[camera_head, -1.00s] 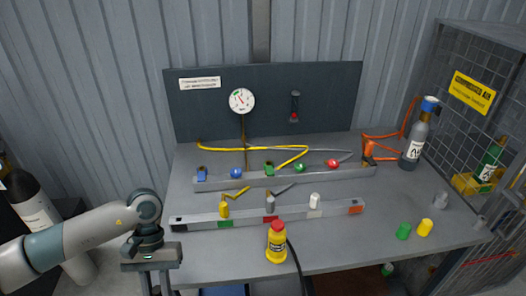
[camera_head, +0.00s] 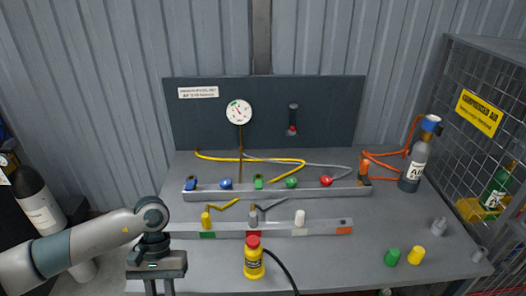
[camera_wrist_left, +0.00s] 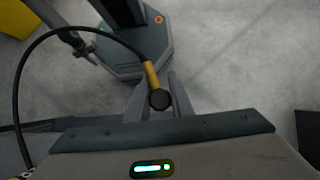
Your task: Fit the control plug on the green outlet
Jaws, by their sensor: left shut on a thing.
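My left gripper (camera_wrist_left: 160,105) is shut on a yellow plug (camera_wrist_left: 152,76) with a dark round end and a black cable. In the head view my left gripper (camera_head: 156,285) points down at the bench's front left; its fingertips and the plug are below the picture. On the back rail (camera_head: 330,190) are a green block-shaped fitting (camera_head: 258,182) and a round green fitting (camera_head: 291,182), among blue and red ones. The front rail (camera_head: 325,224) has a green patch (camera_head: 207,235) below a yellow fitting (camera_head: 206,218). Which green one is the outlet I cannot tell.
Green (camera_head: 392,257) and yellow (camera_head: 415,256) caps stand to the right. A grey cylinder (camera_head: 415,165) and a mesh cage (camera_head: 480,130) bound the right side. A gauge panel (camera_head: 350,110) stands behind.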

